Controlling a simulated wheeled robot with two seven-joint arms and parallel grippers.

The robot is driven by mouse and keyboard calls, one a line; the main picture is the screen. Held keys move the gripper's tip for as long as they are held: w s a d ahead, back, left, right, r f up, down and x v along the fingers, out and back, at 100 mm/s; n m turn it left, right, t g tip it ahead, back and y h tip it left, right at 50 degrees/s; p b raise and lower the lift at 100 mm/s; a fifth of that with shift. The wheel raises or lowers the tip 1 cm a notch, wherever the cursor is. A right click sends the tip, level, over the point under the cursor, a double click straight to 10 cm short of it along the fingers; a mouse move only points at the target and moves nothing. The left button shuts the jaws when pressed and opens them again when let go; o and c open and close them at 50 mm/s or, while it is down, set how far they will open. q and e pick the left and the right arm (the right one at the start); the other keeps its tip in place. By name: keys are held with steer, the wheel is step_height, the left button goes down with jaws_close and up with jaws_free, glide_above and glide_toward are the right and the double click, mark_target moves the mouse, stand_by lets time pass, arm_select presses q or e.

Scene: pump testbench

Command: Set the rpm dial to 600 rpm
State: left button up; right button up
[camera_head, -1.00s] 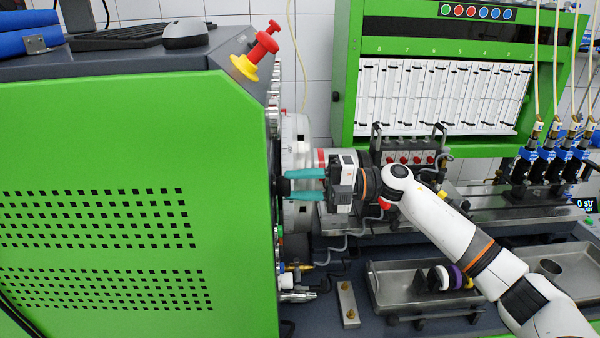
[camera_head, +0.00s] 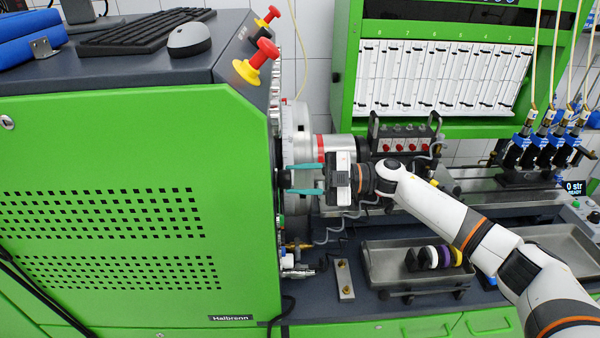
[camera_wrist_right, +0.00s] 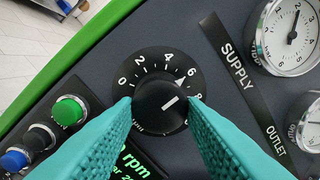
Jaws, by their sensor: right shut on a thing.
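The rpm dial (camera_wrist_right: 160,106) is a round black knob on the dark panel, with a white scale marked 0, 2, 4, 6, 8 around it. Its white pointer points up and right, close to the 6. My right gripper (camera_wrist_right: 160,101) is shut on the knob, one teal finger on each side. In the head view my right gripper (camera_head: 289,180) reaches the side of the green cabinet, and the panel face is turned away. A display (camera_wrist_right: 132,165) with green "rpm" text shows below the dial, its number hidden by the left finger. My left gripper is not in view.
Beside the dial are a green button (camera_wrist_right: 69,110), a blue button (camera_wrist_right: 14,159) and a supply gauge (camera_wrist_right: 291,35). Red-and-yellow emergency knobs (camera_head: 255,62) stand on the green cabinet (camera_head: 110,130). A metal tray (camera_head: 385,272) with rings lies below my right arm.

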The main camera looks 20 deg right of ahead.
stand_by(0.3)
steer(key=o, duration=1)
steer(key=shift+d+f, duration=0.1)
steer(key=b+v, duration=0.6)
steer(key=v, duration=0.6)
steer(key=shift+w, duration=0.1)
